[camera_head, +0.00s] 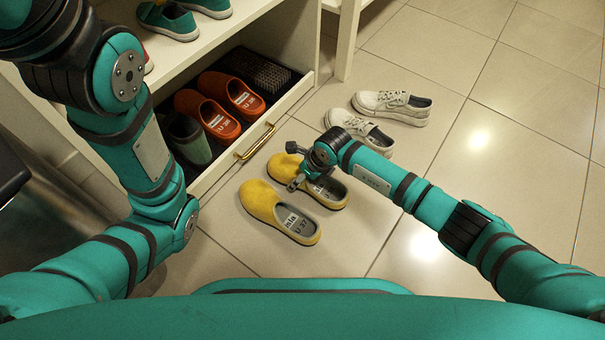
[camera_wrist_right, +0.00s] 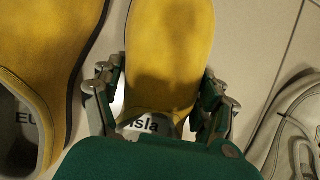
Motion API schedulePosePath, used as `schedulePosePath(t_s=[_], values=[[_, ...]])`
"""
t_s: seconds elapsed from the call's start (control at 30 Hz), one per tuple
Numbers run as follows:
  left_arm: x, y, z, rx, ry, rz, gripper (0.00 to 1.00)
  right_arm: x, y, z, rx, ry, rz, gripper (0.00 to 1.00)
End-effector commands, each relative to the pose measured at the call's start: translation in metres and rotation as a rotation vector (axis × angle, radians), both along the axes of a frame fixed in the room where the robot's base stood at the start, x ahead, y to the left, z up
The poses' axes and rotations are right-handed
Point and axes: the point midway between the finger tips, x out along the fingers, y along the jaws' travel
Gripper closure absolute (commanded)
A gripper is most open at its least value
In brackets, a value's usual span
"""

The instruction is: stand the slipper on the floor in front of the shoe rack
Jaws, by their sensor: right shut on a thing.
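Two yellow slippers lie side by side on the tiled floor in front of the shoe rack (camera_head: 262,18) in the head view. My right gripper (camera_head: 298,168) is at the right-hand yellow slipper (camera_head: 330,190), across its middle. In the right wrist view the fingers of this gripper (camera_wrist_right: 160,95) close on both sides of that slipper (camera_wrist_right: 168,50), and a printed insole shows below. This slipper looks upright and at floor level; its sole is hidden. The left-hand yellow slipper (camera_head: 262,202) stands beside it, sole down. My left gripper is not in view.
A low drawer (camera_head: 232,178) with a brass handle (camera_head: 255,141) stands open, holding orange clogs (camera_head: 218,118), a dark green shoe (camera_head: 188,140) and a black ridged tray (camera_head: 262,72). White sneakers (camera_head: 392,106) stand behind the slippers.

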Motion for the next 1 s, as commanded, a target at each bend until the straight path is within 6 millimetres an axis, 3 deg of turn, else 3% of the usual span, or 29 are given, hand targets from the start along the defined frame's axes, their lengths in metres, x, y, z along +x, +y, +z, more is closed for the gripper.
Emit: schedulePosePath(t_s=[0.03, 0.07, 0.23, 0.57, 1.0], values=[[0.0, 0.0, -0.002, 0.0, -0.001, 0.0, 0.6, 0.0, 0.0, -0.002, 0.0, 0.0, 0.0, 0.66], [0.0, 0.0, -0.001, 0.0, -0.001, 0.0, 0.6, 0.0, 0.0, -0.002, 0.0, 0.0, 0.0, 0.23], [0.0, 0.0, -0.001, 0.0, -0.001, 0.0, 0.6, 0.0, 0.0, -0.001, 0.0, 0.0, 0.0, 0.02], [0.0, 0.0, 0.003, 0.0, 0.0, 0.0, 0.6, 0.0, 0.0, 0.004, 0.0, 0.0, 0.0, 0.02], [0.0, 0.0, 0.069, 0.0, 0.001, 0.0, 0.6, -0.019, -0.026, 0.086, 0.0, 0.0, 0.0, 0.02]])
